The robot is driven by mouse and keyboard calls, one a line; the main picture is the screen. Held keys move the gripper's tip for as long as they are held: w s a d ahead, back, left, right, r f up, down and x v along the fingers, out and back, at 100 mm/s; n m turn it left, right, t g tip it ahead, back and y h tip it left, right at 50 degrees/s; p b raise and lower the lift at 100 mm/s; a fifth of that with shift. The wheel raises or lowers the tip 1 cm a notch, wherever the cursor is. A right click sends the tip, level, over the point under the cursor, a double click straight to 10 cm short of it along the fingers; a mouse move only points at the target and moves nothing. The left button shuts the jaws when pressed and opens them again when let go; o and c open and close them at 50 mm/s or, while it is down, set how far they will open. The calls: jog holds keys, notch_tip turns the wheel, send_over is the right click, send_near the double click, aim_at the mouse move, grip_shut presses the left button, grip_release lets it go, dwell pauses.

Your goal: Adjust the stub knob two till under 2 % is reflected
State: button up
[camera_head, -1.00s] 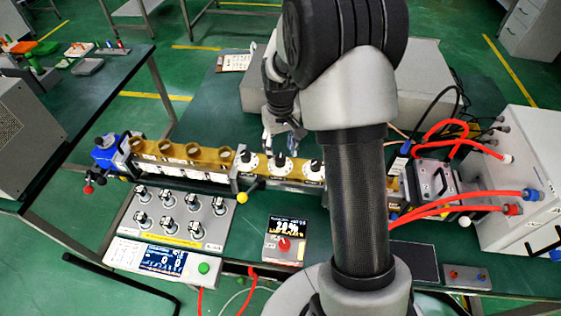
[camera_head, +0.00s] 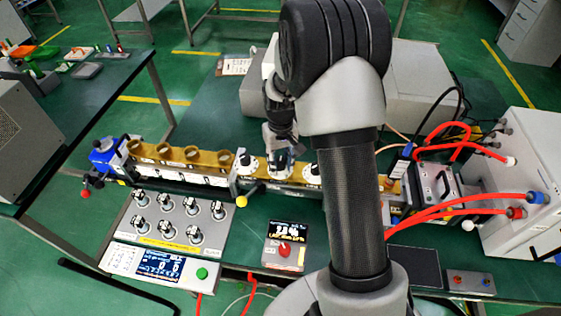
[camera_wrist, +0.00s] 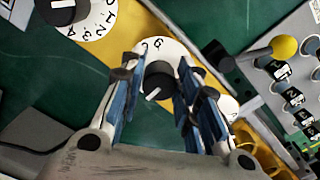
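The gold waveguide (camera_head: 185,155) carries three stub knobs, black on white dials. In the wrist view, this knob (camera_wrist: 158,80) with a white pointer line sits between the blue-padded fingers of my gripper (camera_wrist: 157,92). The fingers are apart, one on each side, with small gaps seeming to show. The left stub knob (camera_head: 249,163) and right stub knob (camera_head: 312,172) flank it. The reflection meter (camera_head: 287,233) shows a lit readout, too small to read surely.
A yellow ball handle (camera_head: 241,201) stands close to the left stub knob. Red hoses (camera_head: 455,201) run at the right.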

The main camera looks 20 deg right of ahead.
jog(key=c, duration=0.5)
jog(key=shift+c, duration=0.2)
jog(key=shift+m, duration=0.3)
jog(key=m+p, duration=0.1)
jog(key=m, duration=0.1)
jog(key=shift+m, duration=0.3)
jog(key=shift+m+p, duration=0.5)
jog(key=shift+m, duration=0.9)
jog(key=o, duration=1)
jog(key=shift+o, duration=0.2)
